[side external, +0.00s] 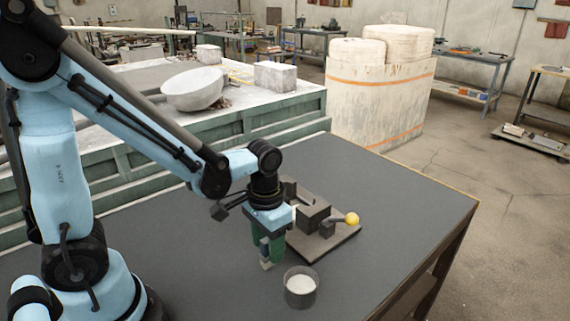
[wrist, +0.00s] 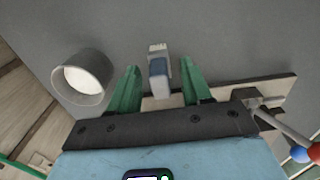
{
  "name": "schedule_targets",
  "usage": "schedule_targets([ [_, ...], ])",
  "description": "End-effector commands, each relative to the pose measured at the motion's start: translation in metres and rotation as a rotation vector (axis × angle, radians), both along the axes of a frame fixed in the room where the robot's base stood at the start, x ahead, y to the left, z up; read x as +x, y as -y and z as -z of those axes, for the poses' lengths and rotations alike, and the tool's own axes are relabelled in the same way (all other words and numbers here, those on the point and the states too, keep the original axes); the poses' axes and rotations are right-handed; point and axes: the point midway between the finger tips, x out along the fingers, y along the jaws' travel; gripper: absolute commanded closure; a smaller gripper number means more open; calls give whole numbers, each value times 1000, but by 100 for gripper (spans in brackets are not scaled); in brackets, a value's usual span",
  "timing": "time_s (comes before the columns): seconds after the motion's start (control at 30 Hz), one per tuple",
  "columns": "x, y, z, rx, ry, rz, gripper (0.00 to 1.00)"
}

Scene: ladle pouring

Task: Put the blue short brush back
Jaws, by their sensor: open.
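In the side external view my gripper (side external: 266,254) points down low over the dark table, and a small pale piece of the brush (side external: 266,265) shows at the fingertips. Most of the brush is hidden there by the fingers. Whether it touches the table, I cannot tell.
A round cup (side external: 300,288) with white contents stands just right of my gripper. A flat board (side external: 343,246) with dark blocks (side external: 313,212) and a yellow ball (side external: 351,219) lies behind it. Red (wrist: 313,152) and blue balls show in the wrist view. The table's right side is clear.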

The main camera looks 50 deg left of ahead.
Motion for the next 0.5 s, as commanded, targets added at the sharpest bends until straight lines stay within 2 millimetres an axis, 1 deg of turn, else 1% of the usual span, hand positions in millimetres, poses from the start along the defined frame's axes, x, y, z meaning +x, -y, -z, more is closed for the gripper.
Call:
schedule_targets([
  [0.17,0,0,-9,0,0,0,51],
  [0.27,0,0,-20,0,0,0,51],
  [0.5,0,0,-52,0,0,0,51],
])
